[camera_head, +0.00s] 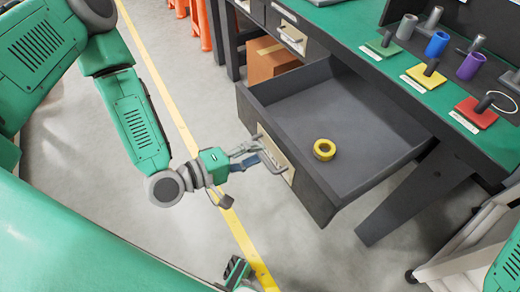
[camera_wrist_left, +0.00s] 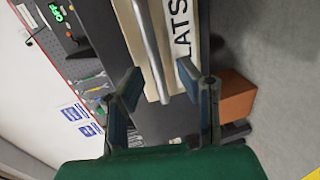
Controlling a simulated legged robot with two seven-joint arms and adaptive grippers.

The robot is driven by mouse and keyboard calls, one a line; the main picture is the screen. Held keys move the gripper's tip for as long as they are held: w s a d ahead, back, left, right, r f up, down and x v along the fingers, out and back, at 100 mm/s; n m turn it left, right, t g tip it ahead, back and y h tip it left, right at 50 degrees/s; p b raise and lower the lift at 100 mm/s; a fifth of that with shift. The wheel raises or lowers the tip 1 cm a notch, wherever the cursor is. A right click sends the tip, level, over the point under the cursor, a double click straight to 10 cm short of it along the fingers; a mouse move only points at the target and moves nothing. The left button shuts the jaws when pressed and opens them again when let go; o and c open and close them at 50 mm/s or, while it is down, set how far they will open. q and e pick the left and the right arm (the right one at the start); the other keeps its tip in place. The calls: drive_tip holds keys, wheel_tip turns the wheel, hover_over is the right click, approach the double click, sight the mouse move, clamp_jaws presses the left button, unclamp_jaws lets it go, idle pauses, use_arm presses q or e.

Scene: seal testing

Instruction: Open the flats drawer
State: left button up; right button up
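The flats drawer (camera_head: 318,187) is a dark grey drawer standing pulled out from under the green-topped bench in the head view. A yellow ring (camera_head: 324,149) lies inside it. Its front has a pale label plate and a grey bar handle (camera_head: 273,163). The handle (camera_wrist_left: 152,50) also shows in the left wrist view, beside a label reading "LATS", the rest cut off. My left gripper (camera_head: 258,158) is at the handle. In the left wrist view its fingers (camera_wrist_left: 158,86) are apart, with the bar's end between them. I cannot tell whether they touch it.
The bench top (camera_head: 345,30) carries coloured pegs and cylinders on small plates. Another closed drawer (camera_head: 290,36) sits farther left. A cardboard box (camera_head: 270,60) stands beneath the bench. A slanted bench leg (camera_head: 415,195) is right of the drawer.

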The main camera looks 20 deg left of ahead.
use_arm(q)
drive_tip(key=v, duration=1)
drive_tip(key=shift+f, duration=0.1)
wheel_tip(320, 180, down, 5)
drive_tip(key=s+d+m+g+y, duration=0.1)
drive_tip(key=s+d+m+g, duration=0.1)
drive_tip(key=m+g, duration=0.2)
drive_tip(key=s+a+f+m+g+y+p, duration=0.1)
drive_tip(key=s+a+f+m+g+y, duration=0.5)
drive_tip(key=s+a+m+g+y, duration=0.1)
drive_tip(key=shift+s+a+g+y+p, duration=0.2)
drive_tip(key=shift+s+g+y+p, duration=0.2)
drive_tip(key=shift+s+g+y, duration=0.25)
drive_tip(key=shift+f, duration=0.15)
drive_tip(key=shift+d, duration=0.1)
